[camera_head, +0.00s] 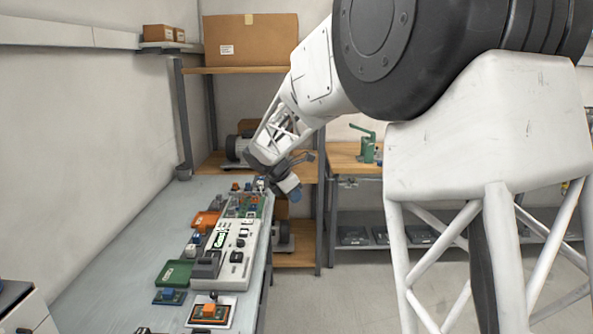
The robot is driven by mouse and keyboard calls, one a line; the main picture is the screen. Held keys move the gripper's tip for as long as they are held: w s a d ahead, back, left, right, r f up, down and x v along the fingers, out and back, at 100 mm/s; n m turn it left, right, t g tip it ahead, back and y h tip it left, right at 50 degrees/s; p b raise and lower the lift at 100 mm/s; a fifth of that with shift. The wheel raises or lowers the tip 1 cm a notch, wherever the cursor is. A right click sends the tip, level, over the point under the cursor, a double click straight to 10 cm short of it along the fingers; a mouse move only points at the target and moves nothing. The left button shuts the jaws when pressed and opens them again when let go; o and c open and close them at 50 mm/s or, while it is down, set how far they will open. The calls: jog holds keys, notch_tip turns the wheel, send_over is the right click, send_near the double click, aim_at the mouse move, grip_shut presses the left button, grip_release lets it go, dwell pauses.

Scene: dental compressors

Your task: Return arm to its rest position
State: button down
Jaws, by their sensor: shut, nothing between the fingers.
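My arm reaches from the upper right down over the far end of the workbench (105,241). My gripper (263,184) is small in the head view, low over the bench's far right edge, near a green circuit board (241,207). It is shut, and nothing shows held in it. The wrist and the distance hide its fingers in part, so I cannot tell the exact gap between gripper and board.
A long grey control panel (228,262) lies along the bench's right side. Around it are a green tray (175,273), an orange bin (205,220) and an orange-topped block (209,311). Shelves (246,70) stand behind. The bench's left side is bare.

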jog(key=s+d+r+m+y, duration=0.1)
jog(key=s+d+r+m, duration=0.1)
jog(key=s+d+m, duration=0.45)
jog(key=s+d+r+m+g, duration=0.1)
jog(key=s+d+r, duration=0.15)
jog(key=s, duration=0.75)
jog(key=s+d+r+m+y, duration=0.1)
jog(key=s+d+m, duration=0.35)
jog(key=s, duration=0.35)
jog(key=s+d+f+m+y, duration=0.1)
jog(key=s+m, duration=0.5)
jog(key=s, duration=0.7)
jog(key=s+d+f+m+y, duration=0.2)
jog(key=s+d+f+m, duration=0.2)
jog(key=s, duration=1)
jog(key=shift+s+d+f+m, duration=0.3)
jog(key=shift+f+m, duration=0.35)
jog(key=shift+m, duration=0.35)
jog(key=shift+w, duration=0.1)
